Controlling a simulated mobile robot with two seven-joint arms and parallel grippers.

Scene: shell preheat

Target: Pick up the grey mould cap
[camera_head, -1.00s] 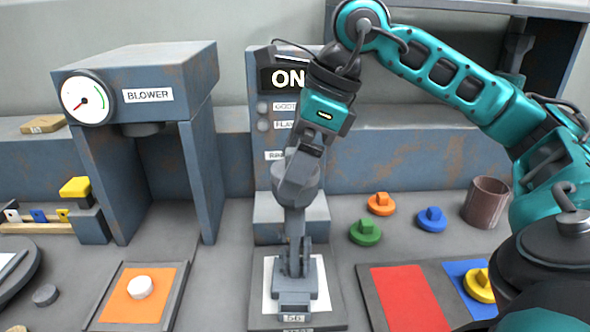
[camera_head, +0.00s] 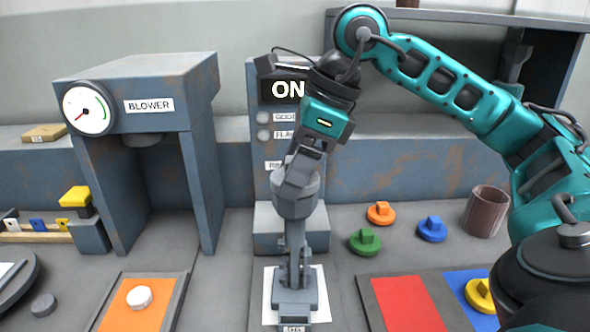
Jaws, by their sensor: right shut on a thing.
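My right gripper (camera_head: 294,268) reaches straight down over a white mat (camera_head: 321,310) in front of the ON panel. Its narrow grey fingers are seen nearly edge-on and are shut on a grey piece (camera_head: 296,300), which looks to be the grey mould cap. This piece has a blocky upper part and a small label on its front. The fingers hide part of it, and the picture's lower edge is close below. I cannot tell whether it touches the mat. My left gripper is out of view.
Orange (camera_head: 381,214), green (camera_head: 364,242) and blue (camera_head: 432,229) knobbed caps stand right of the gripper, with a brown cup (camera_head: 486,207) beyond. A yellow cap (camera_head: 480,295) sits on a blue mat. The blower housing (camera_head: 150,90) rises at left; a grey puck (camera_head: 43,304) lies lower left.

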